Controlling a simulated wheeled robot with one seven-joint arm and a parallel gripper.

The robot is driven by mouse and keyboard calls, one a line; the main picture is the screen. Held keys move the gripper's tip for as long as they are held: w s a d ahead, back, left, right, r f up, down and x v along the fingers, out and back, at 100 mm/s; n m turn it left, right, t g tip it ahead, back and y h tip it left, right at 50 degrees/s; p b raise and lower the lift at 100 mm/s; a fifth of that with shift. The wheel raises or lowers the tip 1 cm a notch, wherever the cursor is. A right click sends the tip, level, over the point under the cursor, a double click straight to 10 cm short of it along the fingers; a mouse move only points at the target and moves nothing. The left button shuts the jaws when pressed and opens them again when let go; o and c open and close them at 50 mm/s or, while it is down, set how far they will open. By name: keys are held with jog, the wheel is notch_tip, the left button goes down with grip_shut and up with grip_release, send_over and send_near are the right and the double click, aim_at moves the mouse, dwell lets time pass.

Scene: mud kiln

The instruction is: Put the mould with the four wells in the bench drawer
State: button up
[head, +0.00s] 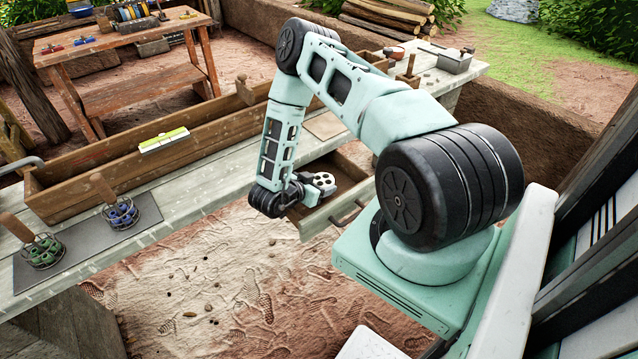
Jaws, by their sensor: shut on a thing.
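A pale disc-shaped mould (322,182) with dark round wells is at the end of my arm, over the open bench drawer (350,163). My gripper (297,193) is shut on it; the fingers and grip point are mostly hidden by my wrist. I cannot count the wells surely. The drawer is pulled out from the bench front, its handles facing the floor side. I cannot tell whether the mould touches the drawer floor.
A metal box (454,62) stands at the bench's far end. A wooden table (125,48) is behind. Bare ground lies before the bench.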

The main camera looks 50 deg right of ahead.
jog(key=shift+f, duration=0.4)
jog(key=o, duration=1.1)
jog(key=shift+r, duration=0.2)
jog(key=v, duration=0.4)
jog(key=b+v, duration=0.1)
jog(key=v, duration=0.7)
jog(key=shift+r+b, duration=0.3)
jog(key=shift+r, duration=0.1)
